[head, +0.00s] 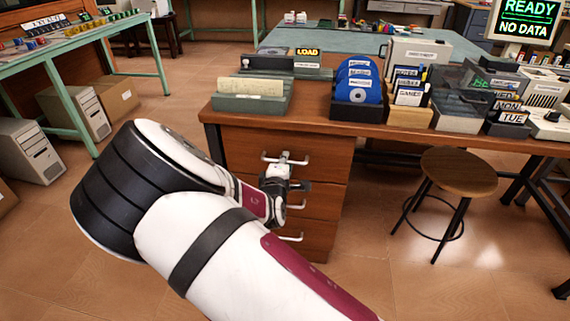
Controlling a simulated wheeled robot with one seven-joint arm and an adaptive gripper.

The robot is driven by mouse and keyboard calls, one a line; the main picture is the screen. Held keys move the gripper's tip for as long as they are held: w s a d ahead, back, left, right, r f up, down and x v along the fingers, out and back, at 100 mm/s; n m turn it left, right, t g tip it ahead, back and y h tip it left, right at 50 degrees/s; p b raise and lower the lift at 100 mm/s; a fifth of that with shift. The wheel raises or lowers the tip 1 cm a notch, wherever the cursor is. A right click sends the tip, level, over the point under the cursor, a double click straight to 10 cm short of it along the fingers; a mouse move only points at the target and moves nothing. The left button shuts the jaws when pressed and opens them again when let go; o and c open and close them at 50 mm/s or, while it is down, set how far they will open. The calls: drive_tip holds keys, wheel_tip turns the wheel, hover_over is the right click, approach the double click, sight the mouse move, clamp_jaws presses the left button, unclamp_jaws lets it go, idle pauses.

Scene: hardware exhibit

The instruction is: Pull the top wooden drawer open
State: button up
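The top wooden drawer (315,145) is the uppermost front in the brown desk's drawer stack, below the desktop. Its front looks flush with the stack, so it appears shut. Its pale bar handle (268,157) runs across the front. My gripper (286,160) is at the middle of this handle, with its tip overlapping the bar in the head view. The fingers are small and partly hidden by my wrist, so I cannot tell whether they are open or closed around the bar. My arm covers the left part of the lower drawers.
A lower drawer handle (292,237) shows beneath my wrist. The desktop (305,108) above holds card trays, blue discs (358,80) and boxes. A round stool (459,172) stands to the right. Clear floor (365,275) lies in front of the desk.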

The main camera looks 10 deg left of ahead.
drive_tip(key=shift+w, duration=0.15)
drive_tip(key=shift+c, duration=0.6)
clamp_jaws()
